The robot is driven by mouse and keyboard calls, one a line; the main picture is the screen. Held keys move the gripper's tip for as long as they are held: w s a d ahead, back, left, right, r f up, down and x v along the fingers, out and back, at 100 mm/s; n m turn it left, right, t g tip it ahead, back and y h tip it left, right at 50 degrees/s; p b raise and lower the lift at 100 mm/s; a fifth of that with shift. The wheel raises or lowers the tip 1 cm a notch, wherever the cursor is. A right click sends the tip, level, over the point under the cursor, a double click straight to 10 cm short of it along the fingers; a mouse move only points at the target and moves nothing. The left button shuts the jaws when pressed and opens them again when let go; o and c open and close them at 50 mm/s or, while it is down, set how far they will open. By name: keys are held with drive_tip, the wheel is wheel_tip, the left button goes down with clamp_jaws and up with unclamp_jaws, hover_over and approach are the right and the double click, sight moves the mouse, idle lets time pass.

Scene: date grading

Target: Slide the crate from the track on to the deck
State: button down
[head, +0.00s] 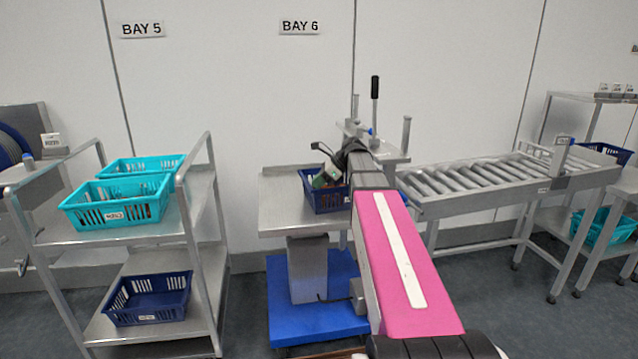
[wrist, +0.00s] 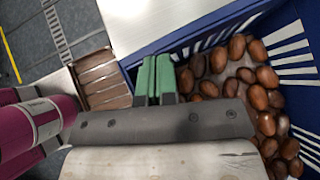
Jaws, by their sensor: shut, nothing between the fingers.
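A navy crate (head: 329,203) sits on the steel deck (head: 283,216) of a lift cart, at the deck's right part in the head view. In the wrist view the crate (wrist: 200,31) holds many brown dates. My gripper (head: 322,178) is at the crate, low over its inside. In the wrist view its green fingertips (wrist: 153,76) are together and empty, beside the crate's wall; I cannot tell whether they touch it. The roller track (head: 470,177) stands to the right, with no crate on its visible rollers. My arm hides the gap between deck and track.
A shelf cart at left carries teal crates (head: 117,204) and a navy crate (head: 147,299) below. An upright black-handled lever (head: 375,92) stands behind my arm. More crates (head: 598,228) are at far right. The deck's left part is clear.

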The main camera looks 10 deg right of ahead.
drive_tip(key=w+a, duration=0.3)
drive_tip(key=a, duration=1.1)
drive_tip(key=shift+a, duration=0.25)
